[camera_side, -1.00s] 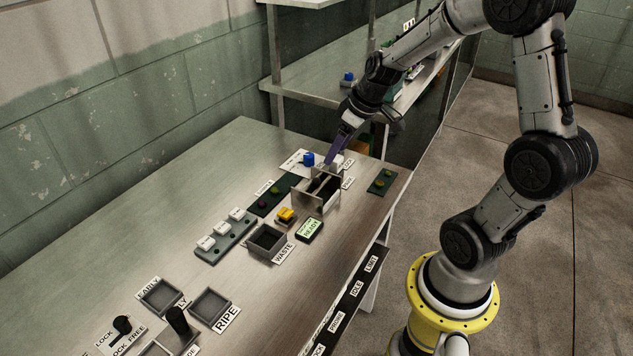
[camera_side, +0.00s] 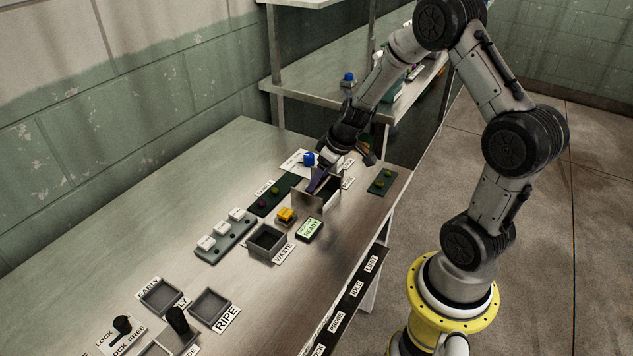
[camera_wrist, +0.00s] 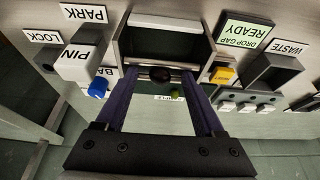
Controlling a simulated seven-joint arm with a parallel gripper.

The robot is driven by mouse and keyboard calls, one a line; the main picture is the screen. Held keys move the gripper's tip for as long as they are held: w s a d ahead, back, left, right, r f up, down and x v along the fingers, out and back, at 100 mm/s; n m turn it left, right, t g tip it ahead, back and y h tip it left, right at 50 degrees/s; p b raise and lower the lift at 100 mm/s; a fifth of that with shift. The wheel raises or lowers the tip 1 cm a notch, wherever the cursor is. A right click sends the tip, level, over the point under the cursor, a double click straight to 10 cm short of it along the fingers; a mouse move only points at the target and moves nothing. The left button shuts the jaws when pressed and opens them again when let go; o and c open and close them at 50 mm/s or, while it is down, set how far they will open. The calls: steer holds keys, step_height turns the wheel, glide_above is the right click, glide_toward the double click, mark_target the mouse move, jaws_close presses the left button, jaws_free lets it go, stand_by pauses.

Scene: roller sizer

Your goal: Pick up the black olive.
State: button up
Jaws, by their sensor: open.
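A dark round thing, apparently the black olive (camera_wrist: 160,75), shows between my purple fingertips in the wrist view, at the near edge of the metal box (camera_wrist: 165,18). The box also shows in the side view (camera_side: 325,207). My gripper (camera_wrist: 160,82) is open, with one finger on each side of the olive. I cannot tell whether either finger touches it. In the side view my gripper (camera_side: 316,184) reaches down at the box, and the olive is hidden there.
A green olive (camera_wrist: 175,94) lies just beyond the fingers in the wrist view. A blue knob (camera_side: 308,158), a yellow button (camera_side: 286,215), a waste bin (camera_side: 267,254) and a READY display (camera_side: 309,229) stand close by.

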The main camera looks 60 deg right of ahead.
mark_target(320, 182)
jaws_close()
stand_by(0.3)
steer(key=shift+r, duration=0.5)
step_height(320, 182, up, 3)
steer(key=shift+f, duration=0.15)
steer(key=s+a+r, duration=0.5)
steer(key=s+r, duration=0.4)
steer(key=s, duration=0.4)
steer(key=shift+a+r, duration=0.15)
